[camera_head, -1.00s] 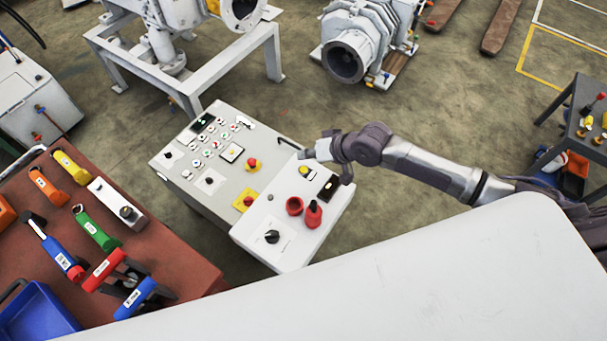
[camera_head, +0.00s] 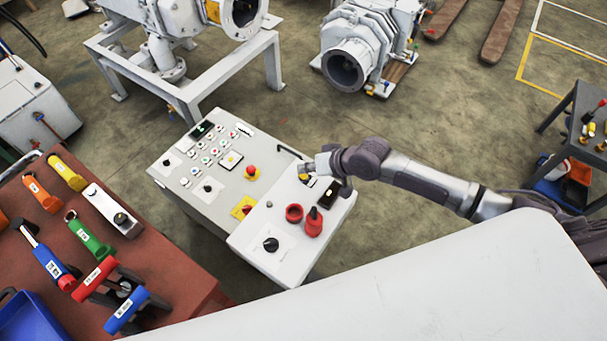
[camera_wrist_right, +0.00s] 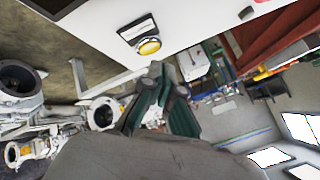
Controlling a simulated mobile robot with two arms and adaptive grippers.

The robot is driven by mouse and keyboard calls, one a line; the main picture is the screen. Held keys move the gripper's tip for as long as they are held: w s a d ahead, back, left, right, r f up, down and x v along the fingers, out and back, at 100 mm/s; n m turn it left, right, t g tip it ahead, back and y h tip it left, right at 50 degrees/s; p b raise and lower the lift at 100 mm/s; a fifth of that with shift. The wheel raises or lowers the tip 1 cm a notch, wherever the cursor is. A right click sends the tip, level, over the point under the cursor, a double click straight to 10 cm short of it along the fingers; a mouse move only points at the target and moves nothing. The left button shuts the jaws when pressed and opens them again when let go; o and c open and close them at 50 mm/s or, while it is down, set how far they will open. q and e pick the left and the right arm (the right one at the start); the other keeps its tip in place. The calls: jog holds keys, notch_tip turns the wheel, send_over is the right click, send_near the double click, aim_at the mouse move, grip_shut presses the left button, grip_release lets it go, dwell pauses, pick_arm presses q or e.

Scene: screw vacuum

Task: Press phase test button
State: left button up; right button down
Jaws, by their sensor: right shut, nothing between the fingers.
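The white panel top (camera_head: 262,222) carries a round yellow button (camera_head: 304,177), which I take to be the phase test button. It also shows in the right wrist view (camera_wrist_right: 149,46), on a small plate with a white label. My left gripper is not in view.
A red-brown table (camera_head: 165,285) with coloured tools stands left.

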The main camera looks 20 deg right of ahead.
aim_at(306, 177)
jog(key=shift+f, duration=0.1)
dwell(0.7)
jog(key=shift+f, duration=0.3)
jog(key=shift+f+b, duration=0.3)
jog(key=shift+f, duration=0.2)
dwell(0.8)
jog(key=shift+r+p, duration=0.9)
jog(key=shift+p, duration=0.1)
notch_tip(306, 177, up, 5)
jog(key=p, duration=0.5)
dwell(0.5)
